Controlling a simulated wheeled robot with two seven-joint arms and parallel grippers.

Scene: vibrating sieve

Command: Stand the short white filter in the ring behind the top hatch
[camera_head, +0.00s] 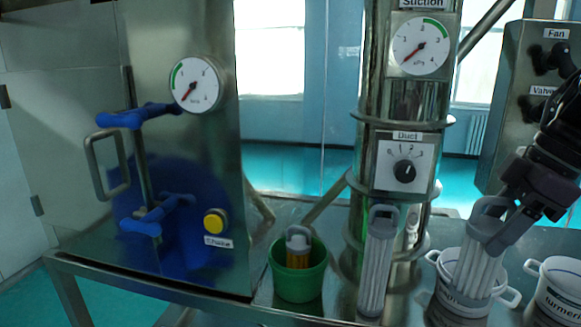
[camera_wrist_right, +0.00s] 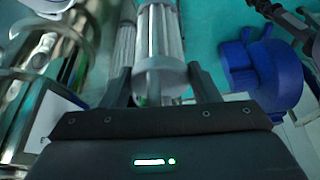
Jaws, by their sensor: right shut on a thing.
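My right gripper (camera_head: 497,232) is shut on a white ribbed filter (camera_head: 474,265) by its looped top. The filter hangs slightly tilted over a white pot at the right; I cannot tell whether its lower end is inside the pot or in front of it. In the right wrist view the filter (camera_wrist_right: 160,42) sits between the two fingers. Another white filter (camera_head: 376,270) stands upright before the steel column. The steel cabinet (camera_head: 215,150) at left has a bar handle and blue latches. I cannot make out a ring behind a hatch. My left gripper is out of view.
White pots stand at right, one labelled turmeric (camera_head: 556,300). The steel column (camera_head: 400,105) carries a gauge and Duct dial. A control box (camera_head: 510,85) is beside my right arm.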

